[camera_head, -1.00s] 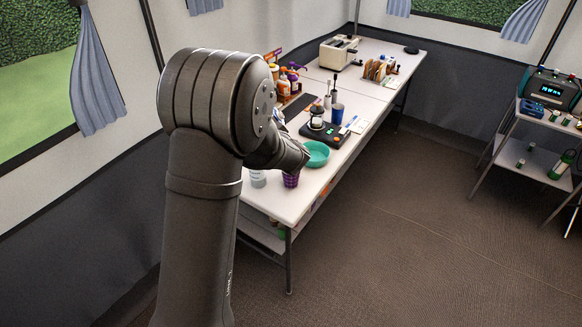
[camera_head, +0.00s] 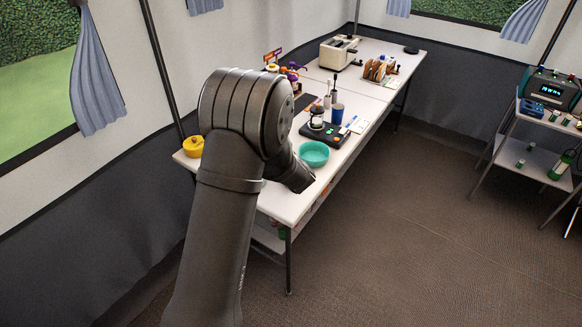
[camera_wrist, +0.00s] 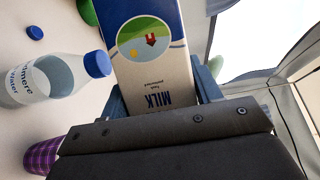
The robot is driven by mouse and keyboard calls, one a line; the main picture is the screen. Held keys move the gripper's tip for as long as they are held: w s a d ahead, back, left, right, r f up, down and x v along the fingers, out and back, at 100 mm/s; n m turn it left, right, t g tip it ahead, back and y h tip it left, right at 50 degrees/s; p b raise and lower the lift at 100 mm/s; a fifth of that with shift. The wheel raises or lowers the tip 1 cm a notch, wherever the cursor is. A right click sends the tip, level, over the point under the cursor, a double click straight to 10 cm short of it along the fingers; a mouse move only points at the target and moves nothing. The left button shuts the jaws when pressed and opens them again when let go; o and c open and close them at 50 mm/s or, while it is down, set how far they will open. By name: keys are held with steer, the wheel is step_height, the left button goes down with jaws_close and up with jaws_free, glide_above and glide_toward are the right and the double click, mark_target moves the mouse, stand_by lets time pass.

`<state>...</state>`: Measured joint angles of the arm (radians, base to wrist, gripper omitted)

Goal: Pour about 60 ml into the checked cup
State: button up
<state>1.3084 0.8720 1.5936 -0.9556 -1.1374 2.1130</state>
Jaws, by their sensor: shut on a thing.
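In the wrist view my gripper (camera_wrist: 160,100) is shut on a blue and white milk carton (camera_wrist: 155,60), one finger on each side. The carton's printing is upside down in the picture. Its lower part is behind my gripper body, so I cannot tell its true tilt. No stream of milk shows. The purple checked cup (camera_wrist: 42,156) stands on the table at the lower left of the wrist view, apart from the carton and partly covered by my gripper. Its inside is not visible.
A clear water bottle (camera_wrist: 55,78) with a blue cap stands close left of the carton. A loose blue cap (camera_wrist: 35,32) lies on the table. A teal bowl (camera_head: 314,153) and a black scale-like plate (camera_head: 322,136) are beyond my arm. A yellow pot (camera_head: 194,146) is left.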

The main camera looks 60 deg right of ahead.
steer(key=shift+s+d+f+m+t+h, duration=0.1)
steer(key=shift+f+m+t+h, duration=0.05)
steer(key=shift+m, duration=0.4)
steer(key=shift+s+f+m+t+h, duration=0.1)
steer(key=shift+m+t+h, duration=0.05)
steer(key=shift+m, duration=0.4)
steer(key=shift+w+a, duration=0.2)
steer(key=shift+w, duration=0.05)
steer(key=shift+w+a+f+m, duration=0.1)
steer(key=shift+w+a+m, duration=0.2)
steer(key=shift+w+a, duration=0.55)
stand_by(0.4)
steer(key=shift+f+m+t, duration=0.15)
steer(key=shift+m+t, duration=0.15)
steer(key=shift+m, duration=0.3)
stand_by(0.7)
steer(key=n, duration=0.1)
steer(key=r+n, duration=0.1)
steer(key=n, duration=0.1)
steer(key=shift+w+a+r+n+g, duration=0.15)
steer(key=shift+w+a+n+g, duration=0.15)
steer(key=shift+g, duration=0.1)
steer(key=shift+r+n+g+y, duration=0.1)
steer(key=shift+n+g+y, duration=0.35)
steer(key=shift+n, duration=0.55)
steer(key=shift+w+a+n, duration=0.1)
steer(key=shift+a+n, duration=0.05)
steer(key=shift+n, duration=0.35)
